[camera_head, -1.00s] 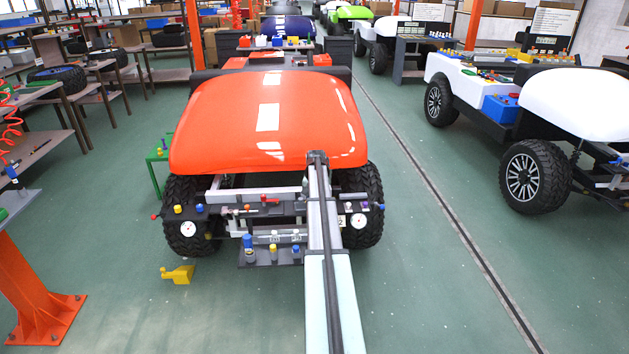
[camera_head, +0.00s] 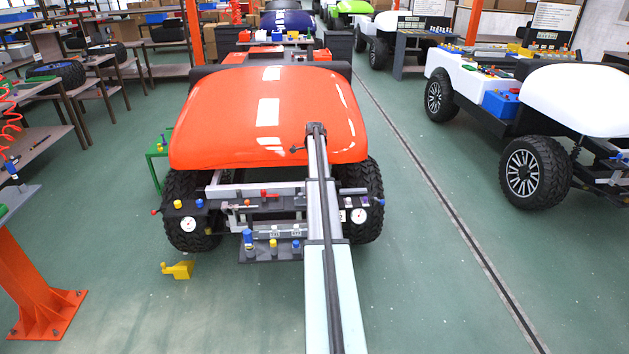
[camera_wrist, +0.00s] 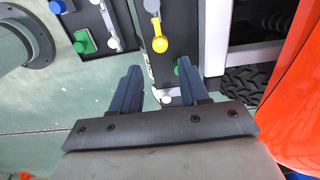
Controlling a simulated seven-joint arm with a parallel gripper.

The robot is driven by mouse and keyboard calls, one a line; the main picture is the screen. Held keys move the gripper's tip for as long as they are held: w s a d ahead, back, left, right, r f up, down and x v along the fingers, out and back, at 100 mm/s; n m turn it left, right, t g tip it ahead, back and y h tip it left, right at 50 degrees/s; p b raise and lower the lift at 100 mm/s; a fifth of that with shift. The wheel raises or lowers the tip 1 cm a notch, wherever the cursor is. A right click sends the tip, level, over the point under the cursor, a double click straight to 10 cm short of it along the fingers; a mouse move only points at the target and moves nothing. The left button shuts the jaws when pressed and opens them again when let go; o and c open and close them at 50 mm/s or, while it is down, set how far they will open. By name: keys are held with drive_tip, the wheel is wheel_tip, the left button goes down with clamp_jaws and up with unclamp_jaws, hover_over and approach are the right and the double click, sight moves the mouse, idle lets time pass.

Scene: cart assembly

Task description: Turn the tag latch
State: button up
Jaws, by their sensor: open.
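My gripper (camera_wrist: 158,66) is open and empty in the wrist view, its two dark blue fingers apart. A dark panel (camera_wrist: 146,22) lies ahead of and between the fingers. On it are a grey lever with a yellow round end (camera_wrist: 159,44), a green knob (camera_wrist: 178,70) partly behind the right finger, and a small white fitting (camera_wrist: 165,95) between the fingers. I cannot tell which of these is the tag latch. In the head view, a white tag marked 2 (camera_head: 342,216) shows right beside my arm, which hides the gripper and part of the cart front.
The cart has an orange hood (camera_head: 235,115) and a dark front bar with a right gauge (camera_head: 358,215). A lower shelf (camera_head: 262,256) carries blue and yellow knobs. A yellow block (camera_head: 178,270) lies on the floor. A white cart (camera_head: 575,105) stands at right, with clear floor between.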

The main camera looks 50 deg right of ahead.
wheel_tip(320, 180, down, 9)
drive_tip(key=shift+r, duration=0.15)
drive_tip(key=c, duration=0.5)
drive_tip(key=m, duration=0.3)
drive_tip(key=shift+m, duration=0.3)
drive_tip(key=shift+c, duration=0.5)
drive_tip(key=m, duration=0.8)
drive_tip(key=shift+m, duration=0.3)
drive_tip(key=m, duration=0.4)
drive_tip(key=o, duration=0.5)
drive_tip(key=shift+n, duration=0.7)
drive_tip(key=c, duration=0.5)
drive_tip(key=shift+m, duration=0.5)
drive_tip(key=o, duration=0.8)
drive_tip(key=shift+o, duration=0.2)
